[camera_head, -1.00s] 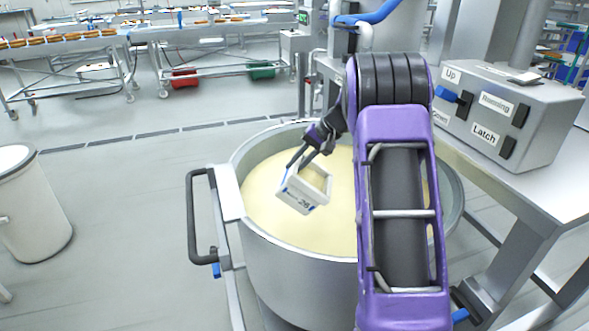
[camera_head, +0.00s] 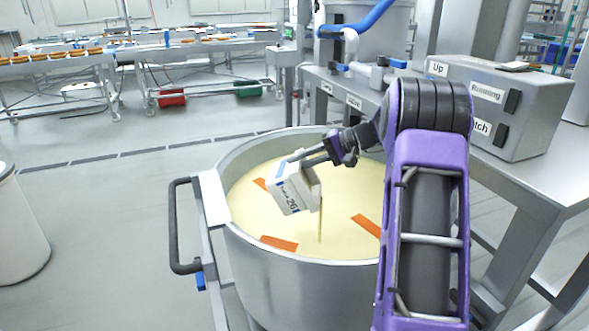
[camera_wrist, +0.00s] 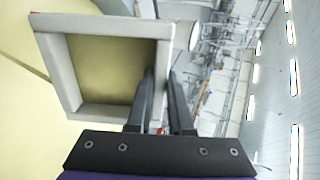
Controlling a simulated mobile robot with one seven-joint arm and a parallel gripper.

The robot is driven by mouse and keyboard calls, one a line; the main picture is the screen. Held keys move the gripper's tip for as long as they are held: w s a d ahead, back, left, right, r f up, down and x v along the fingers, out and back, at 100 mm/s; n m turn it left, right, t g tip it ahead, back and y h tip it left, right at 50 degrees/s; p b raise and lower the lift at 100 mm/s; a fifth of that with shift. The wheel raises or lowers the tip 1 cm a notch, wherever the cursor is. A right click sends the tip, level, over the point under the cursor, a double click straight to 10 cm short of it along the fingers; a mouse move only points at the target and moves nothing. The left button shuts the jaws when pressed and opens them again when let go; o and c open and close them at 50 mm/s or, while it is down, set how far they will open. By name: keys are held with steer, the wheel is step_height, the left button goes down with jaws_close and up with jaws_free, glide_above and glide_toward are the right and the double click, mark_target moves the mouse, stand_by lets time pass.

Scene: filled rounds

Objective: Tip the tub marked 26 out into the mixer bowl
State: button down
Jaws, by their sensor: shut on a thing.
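The white tub marked 26 (camera_head: 298,196) is tipped well over above the mixer bowl (camera_head: 300,250). My gripper (camera_head: 303,158) is shut on the tub's wall. In the wrist view, the gripper (camera_wrist: 162,82) has one finger on each side of the tub's wall (camera_wrist: 90,22), and a yellow layer shows inside the tub. How much is left in it I cannot tell. Flat orange strips (camera_head: 279,243) lie on the yellow mass.
A grey control box (camera_head: 500,105) labelled Up, Running and Latch stands on the steel bench right of the bowl. The bowl's black handle (camera_head: 175,225) sticks out left. A white bin (camera_head: 15,230) stands at far left. Floor between them is clear.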

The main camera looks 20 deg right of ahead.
steer(key=shift+s+d+t+y, duration=0.3)
steer(key=shift+d+y, duration=0.35)
steer(key=shift+s+d+t+y, duration=0.3)
steer(key=shift+d+y, duration=0.35)
